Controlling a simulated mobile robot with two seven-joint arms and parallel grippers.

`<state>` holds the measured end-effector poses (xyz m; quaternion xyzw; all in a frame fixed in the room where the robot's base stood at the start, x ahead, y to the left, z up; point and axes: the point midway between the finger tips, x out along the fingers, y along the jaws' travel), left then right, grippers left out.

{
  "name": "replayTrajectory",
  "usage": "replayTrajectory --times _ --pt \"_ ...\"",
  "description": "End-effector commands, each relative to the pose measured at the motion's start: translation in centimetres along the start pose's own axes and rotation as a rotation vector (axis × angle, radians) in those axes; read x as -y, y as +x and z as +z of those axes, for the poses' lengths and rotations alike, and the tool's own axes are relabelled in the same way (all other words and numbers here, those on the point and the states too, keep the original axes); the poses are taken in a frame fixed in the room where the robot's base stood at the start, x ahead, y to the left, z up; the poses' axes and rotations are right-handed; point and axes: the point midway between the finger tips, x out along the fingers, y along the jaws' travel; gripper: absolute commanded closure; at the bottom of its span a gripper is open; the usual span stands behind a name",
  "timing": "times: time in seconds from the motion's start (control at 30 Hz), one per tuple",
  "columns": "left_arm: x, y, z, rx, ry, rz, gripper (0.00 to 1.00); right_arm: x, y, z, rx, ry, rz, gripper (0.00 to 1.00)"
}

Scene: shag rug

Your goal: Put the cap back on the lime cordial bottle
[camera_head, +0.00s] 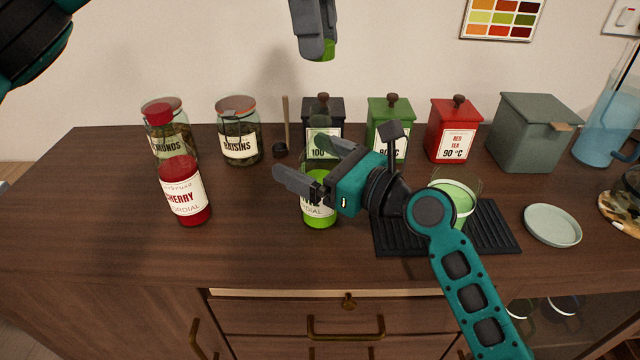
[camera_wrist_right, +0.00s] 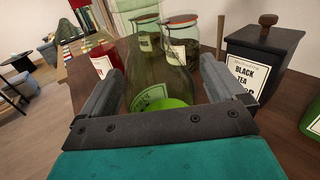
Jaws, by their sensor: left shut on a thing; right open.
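The lime cordial bottle (camera_head: 319,214) stands upright on the wooden counter, with bright green liquid low in clear glass. My right gripper (camera_head: 297,158) is open, with its fingers on either side of the bottle. In the right wrist view the clear glass (camera_wrist_right: 160,75) fills the space between the fingers, and I cannot tell if they touch it. The gripper hides part of the bottle in the head view. My left gripper (camera_head: 326,58) is high above the bottle, shut on the green cap (camera_head: 329,49), which is mostly hidden by the fingers.
A cherry cordial bottle (camera_head: 183,192) stands left, before two jars. Tea tins (camera_head: 389,133) line the back. A green glass (camera_head: 453,200) stands on a black ribbed mat (camera_head: 495,228) behind my right arm. A pale saucer (camera_head: 552,225) lies right. The counter's front left is clear.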

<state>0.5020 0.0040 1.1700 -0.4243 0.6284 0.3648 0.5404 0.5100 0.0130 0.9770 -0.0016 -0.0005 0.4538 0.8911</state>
Motion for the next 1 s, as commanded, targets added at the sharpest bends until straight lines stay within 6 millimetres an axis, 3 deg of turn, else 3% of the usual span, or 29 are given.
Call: replayTrajectory --times 0.27,1.0 --pt "0.00 0.00 -0.01 0.000 0.000 0.000 0.94 0.01 0.10 0.01 0.000 0.000 0.000 0.04" --pt "0.00 0.00 -0.01 0.000 0.000 0.000 0.94 0.02 0.06 -0.01 0.000 0.000 0.000 0.75"
